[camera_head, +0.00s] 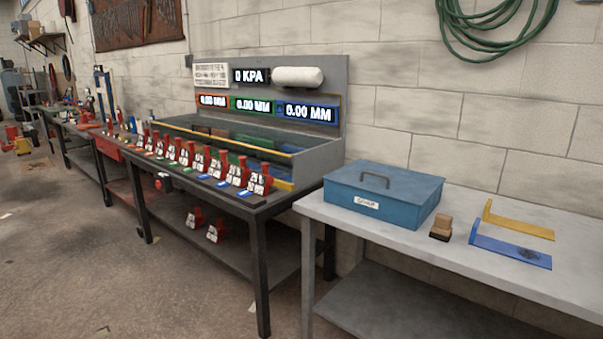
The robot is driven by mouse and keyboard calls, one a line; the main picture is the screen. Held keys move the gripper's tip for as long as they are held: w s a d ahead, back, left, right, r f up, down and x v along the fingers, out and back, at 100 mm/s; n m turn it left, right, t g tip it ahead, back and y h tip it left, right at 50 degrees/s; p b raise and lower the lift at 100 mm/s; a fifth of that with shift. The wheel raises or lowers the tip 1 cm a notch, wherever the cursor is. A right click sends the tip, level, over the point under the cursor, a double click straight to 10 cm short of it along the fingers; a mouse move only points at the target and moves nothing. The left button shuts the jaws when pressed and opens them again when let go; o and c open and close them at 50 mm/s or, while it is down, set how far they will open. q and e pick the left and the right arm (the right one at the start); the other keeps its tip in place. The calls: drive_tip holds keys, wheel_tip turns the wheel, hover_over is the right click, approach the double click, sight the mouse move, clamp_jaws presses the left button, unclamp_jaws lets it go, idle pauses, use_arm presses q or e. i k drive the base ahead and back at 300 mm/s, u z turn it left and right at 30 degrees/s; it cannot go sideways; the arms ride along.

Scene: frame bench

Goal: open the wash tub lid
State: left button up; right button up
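A blue lidded box (382,197), which looks like the wash tub, stands on the right bench. Its lid (390,182) is flat and closed, with a dark handle (374,180) on top. A small white label (367,203) is on its front; the writing is too small to read surely. Neither of my grippers is in view.
The light-topped right bench (463,255) also holds a small brown-and-black block (441,229), a yellow angled piece (520,226) and a blue flat piece (512,250). The left bench (238,211) carries several red-and-white items and a grey tank with displays.

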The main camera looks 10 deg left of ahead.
sight(409, 187)
drive_tip(key=u, duration=0.6)
drive_tip(key=i, duration=0.8)
drive_tip(key=u, duration=0.3)
